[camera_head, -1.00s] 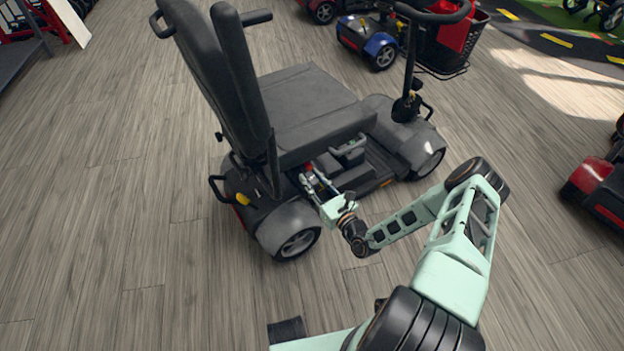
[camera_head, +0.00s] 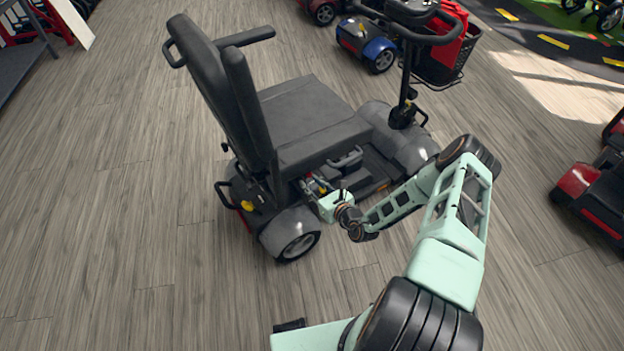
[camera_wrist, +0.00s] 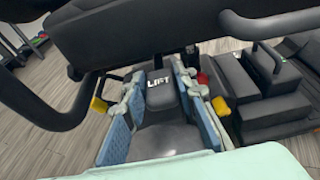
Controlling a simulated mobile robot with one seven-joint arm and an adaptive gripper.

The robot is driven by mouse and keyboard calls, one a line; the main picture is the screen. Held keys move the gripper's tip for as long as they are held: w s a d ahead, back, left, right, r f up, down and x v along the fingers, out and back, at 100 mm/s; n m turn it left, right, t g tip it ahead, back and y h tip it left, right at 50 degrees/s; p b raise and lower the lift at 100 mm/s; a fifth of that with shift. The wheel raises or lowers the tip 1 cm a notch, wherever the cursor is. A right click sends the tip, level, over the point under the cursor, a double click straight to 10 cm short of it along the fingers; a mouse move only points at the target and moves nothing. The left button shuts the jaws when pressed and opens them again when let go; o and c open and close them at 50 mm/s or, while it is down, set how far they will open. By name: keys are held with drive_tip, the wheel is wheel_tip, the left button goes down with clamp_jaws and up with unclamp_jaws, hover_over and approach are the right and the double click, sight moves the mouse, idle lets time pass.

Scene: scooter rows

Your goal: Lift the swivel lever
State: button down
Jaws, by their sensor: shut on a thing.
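The swivel lever (camera_wrist: 160,95) is a dark grey handle marked "LIFT" under the seat of the grey mobility scooter (camera_head: 305,108). In the wrist view my gripper (camera_wrist: 159,92) has its blue-padded fingers on either side of the lever, and it is shut on it. In the head view my gripper (camera_head: 317,188) reaches into the gap below the seat, above the rear wheel. The lever is hard to make out there, hidden by the gripper and seat.
The seat (camera_wrist: 160,30) hangs close above my gripper. A dark armrest-like bar (camera_wrist: 60,110) is at left and the footwell parts (camera_wrist: 262,90) at right. A red scooter (camera_head: 590,185) stands to the right and a blue one (camera_head: 368,40) behind. The floor at left is clear.

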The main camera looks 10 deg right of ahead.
drive_tip(key=shift+d+r+g+p, duration=0.15)
drive_tip(key=shift+r+g+p, duration=0.15)
drive_tip(key=shift+p, duration=0.2)
drive_tip(key=shift+s+f, duration=0.1)
drive_tip(key=shift+f, duration=0.2)
drive_tip(key=c, duration=1.6)
unclamp_jaws()
drive_tip(key=shift+r, duration=0.1)
drive_tip(key=v, duration=1.2)
